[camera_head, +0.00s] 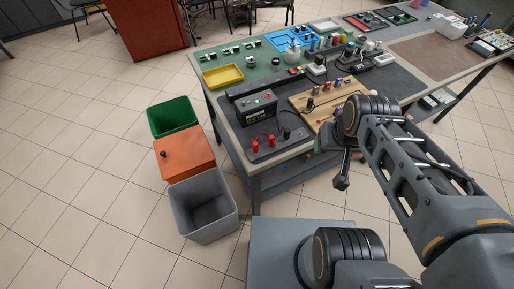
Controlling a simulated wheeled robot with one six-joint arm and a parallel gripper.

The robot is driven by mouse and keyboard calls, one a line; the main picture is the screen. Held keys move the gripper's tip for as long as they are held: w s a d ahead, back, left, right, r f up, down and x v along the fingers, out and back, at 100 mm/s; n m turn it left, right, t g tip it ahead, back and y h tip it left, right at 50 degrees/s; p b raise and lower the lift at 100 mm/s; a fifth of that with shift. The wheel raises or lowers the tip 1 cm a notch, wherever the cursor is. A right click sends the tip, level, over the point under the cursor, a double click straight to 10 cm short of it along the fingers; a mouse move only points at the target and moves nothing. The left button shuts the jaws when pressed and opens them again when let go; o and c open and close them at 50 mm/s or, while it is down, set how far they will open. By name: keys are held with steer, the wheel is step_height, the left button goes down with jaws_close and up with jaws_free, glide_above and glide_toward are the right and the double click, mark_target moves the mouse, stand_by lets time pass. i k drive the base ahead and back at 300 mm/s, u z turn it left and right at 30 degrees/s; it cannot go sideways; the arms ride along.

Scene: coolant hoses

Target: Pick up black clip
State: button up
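My gripper (341,183) hangs at the end of my arm, off the front edge of the workbench (235,133). It is small and dark here, and I cannot tell whether its fingers are open or shut. I see nothing clearly held in it. A small black piece (286,132) stands beside two red clips (263,141) at the bench's near left corner. It may be the black clip, but it is too small to be sure. My gripper is to the right of it and lower in the picture, apart from it.
A black box with lights (258,108) stands behind the red clips. A wooden board (325,98) with small parts lies to the right, partly behind my arm. A yellow tray (222,76) is farther back. Green (172,115), orange (186,158) and grey (203,205) bins stand left of the bench.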

mark_target(311, 101)
steer(key=z, duration=0.5)
steer(key=k, duration=1.25)
steer(key=z, duration=0.7)
steer(key=i, duration=0.95)
steer(key=u, duration=1)
steer(key=i, duration=0.95)
steer(key=u, duration=1)
